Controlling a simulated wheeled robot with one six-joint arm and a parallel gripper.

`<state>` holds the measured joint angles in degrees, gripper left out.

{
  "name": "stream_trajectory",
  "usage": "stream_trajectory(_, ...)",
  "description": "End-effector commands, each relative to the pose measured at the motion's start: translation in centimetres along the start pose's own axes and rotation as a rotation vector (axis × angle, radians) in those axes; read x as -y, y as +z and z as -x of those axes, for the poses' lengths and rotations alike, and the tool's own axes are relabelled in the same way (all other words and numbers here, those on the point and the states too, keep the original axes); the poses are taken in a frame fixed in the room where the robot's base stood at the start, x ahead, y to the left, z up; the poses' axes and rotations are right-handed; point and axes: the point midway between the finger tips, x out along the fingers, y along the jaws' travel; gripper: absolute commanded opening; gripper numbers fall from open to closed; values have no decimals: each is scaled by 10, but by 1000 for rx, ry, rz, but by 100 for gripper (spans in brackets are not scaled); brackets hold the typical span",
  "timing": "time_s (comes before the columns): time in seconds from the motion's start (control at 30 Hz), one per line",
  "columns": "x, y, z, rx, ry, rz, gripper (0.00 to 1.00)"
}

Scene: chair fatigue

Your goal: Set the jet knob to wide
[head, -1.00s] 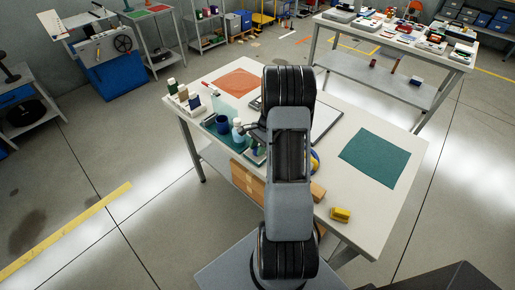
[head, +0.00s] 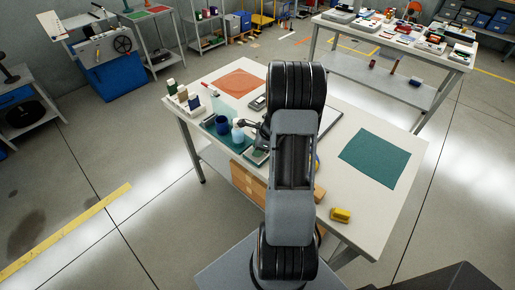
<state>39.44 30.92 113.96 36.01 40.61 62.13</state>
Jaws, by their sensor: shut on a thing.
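A small pale-blue bottle (head: 237,133) stands on the teal mat at the left of the white worktable (head: 335,190). My gripper (head: 244,124) is at the bottle's top, reaching in from the right, and is shut on a small part there, which I take to be the jet knob. The knob itself is too small and too hidden by the fingers to see its setting. My arm hides the middle of the table.
A dark blue cup (head: 222,125) stands close left of the bottle. A white tray with small bottles (head: 185,100) is further left. An orange mat (head: 241,84) lies behind, a green mat (head: 375,158) right. A yellow object (head: 340,215) lies at the front edge.

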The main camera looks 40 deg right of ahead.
Motion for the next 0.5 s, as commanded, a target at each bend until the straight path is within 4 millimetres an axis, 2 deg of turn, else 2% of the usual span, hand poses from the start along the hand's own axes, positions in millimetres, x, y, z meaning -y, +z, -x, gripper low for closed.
stream_trajectory(0.5, 0, 0, 0, 0, -20, -47, 12)
